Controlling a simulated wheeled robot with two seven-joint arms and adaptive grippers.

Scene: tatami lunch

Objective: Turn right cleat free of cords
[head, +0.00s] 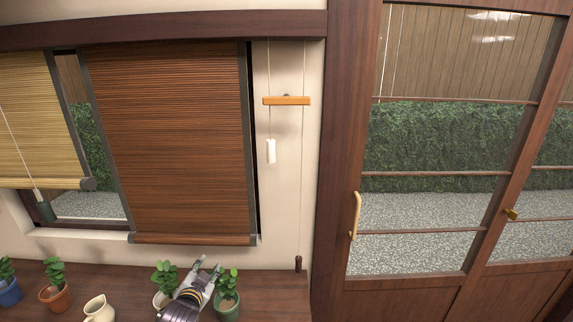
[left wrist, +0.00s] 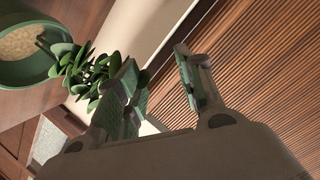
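The right cleat is an orange wooden bar (head: 286,101), level on the wall strip between the brown blind (head: 170,140) and the door. One thin cord crosses near its left end and ends in a white pull (head: 271,151). Another cord (head: 302,180) crosses near its right end and runs down to a dark red knob (head: 298,263). I cannot tell whether the cords pass in front of or behind the bar. My left gripper (head: 209,266) is low, below the blind and left of the cleat; its fingers are apart and empty in the left wrist view (left wrist: 157,62). My right gripper is out of view.
A dark wooden counter (head: 265,290) runs under the window. A white pot (head: 162,299) and green pot (head: 228,308) flank my left gripper. A cream jug (head: 97,308), terracotta pot (head: 55,297) and blue pot (head: 9,291) stand left. The wall around the cleat is clear.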

